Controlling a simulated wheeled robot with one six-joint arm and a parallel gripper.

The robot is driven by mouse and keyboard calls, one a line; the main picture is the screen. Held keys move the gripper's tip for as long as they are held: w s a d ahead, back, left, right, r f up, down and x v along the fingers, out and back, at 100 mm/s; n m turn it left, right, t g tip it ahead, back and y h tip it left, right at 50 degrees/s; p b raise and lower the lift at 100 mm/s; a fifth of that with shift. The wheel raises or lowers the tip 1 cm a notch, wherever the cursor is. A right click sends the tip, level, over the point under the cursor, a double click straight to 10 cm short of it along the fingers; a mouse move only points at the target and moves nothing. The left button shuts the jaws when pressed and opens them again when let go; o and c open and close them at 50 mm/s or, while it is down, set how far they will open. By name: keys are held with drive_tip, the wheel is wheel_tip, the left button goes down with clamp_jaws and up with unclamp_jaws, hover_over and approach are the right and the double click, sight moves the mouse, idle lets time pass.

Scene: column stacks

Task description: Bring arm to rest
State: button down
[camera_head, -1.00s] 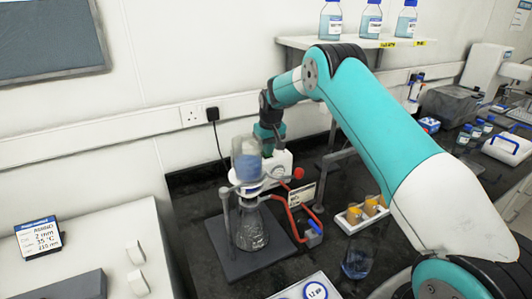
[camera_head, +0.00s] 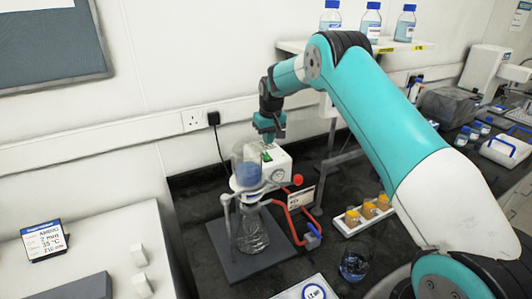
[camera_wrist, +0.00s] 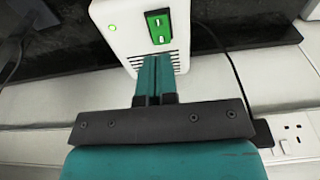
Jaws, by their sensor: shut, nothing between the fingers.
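My arm is teal and white and reaches from the lower right up and over the dark bench in the head view. My gripper (camera_wrist: 155,72) is shut and empty in the wrist view, its two teal fingers together. In the head view my gripper (camera_head: 268,137) hangs above and behind the glass filter apparatus. A white pump box (camera_wrist: 141,30) with a green switch lies beyond the fingertips in the wrist view. It also shows behind the glass funnel in the head view (camera_head: 278,170). I cannot tell how wide the gap is between fingers and box.
The glass flask (camera_head: 252,235) stands on a stand base, with a blue-filled funnel (camera_head: 247,172) above. A red hose (camera_head: 292,226) runs beside it. A tray of amber vials (camera_head: 352,224) and a beaker (camera_head: 354,264) stand to the right. A bottle shelf (camera_head: 300,46) hangs behind my arm.

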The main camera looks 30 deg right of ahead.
drive_tip(key=shift+r, duration=0.65)
